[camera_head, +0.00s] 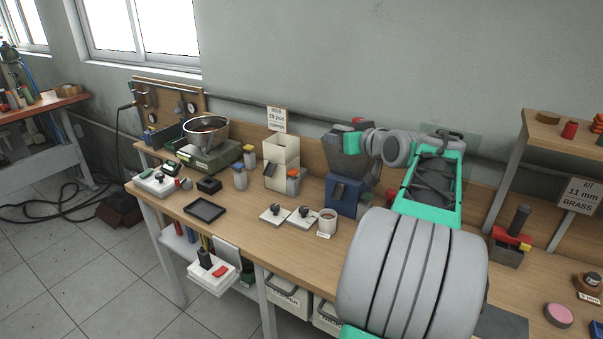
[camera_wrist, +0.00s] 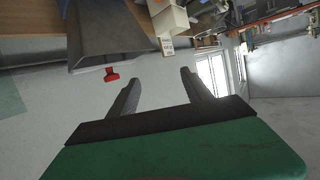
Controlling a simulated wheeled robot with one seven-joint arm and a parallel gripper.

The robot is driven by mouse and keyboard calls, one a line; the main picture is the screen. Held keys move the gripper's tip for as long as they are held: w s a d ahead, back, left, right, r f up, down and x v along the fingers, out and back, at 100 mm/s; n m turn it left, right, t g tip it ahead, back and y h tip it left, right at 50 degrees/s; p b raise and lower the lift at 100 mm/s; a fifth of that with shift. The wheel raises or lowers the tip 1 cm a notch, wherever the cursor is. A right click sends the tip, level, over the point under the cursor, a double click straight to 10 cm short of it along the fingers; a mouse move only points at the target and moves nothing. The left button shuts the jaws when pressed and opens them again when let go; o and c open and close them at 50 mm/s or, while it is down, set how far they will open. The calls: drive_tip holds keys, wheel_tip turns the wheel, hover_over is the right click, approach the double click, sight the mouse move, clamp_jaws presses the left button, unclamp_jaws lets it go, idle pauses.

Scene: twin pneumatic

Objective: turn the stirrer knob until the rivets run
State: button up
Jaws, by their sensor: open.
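A dark grey hopper (camera_head: 345,163) stands on a blue base (camera_head: 345,196) near the back of the bench. It also shows in the wrist view (camera_wrist: 110,40), upside down, with its wide rim towards my fingers. No rivets are visible.
A cream feeder (camera_head: 282,165) stands left of the hopper, with a sign (camera_head: 277,119) behind it. A scale with a steel bowl (camera_head: 206,133) is further left. Right is a shelf (camera_head: 555,135).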

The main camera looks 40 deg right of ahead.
drive_tip(key=w+a+f+g+y, duration=0.1)
drive_tip(key=a+f, duration=0.2)
drive_tip(key=a, duration=0.3)
drive_tip(key=w+a+f+g+y, duration=0.1)
drive_tip(key=a+f, duration=0.2)
drive_tip(key=a, duration=0.4)
drive_tip(key=shift+f+n+g, duration=0.25)
drive_tip(key=shift+n+g, duration=0.05)
drive_tip(key=shift+n, duration=0.1)
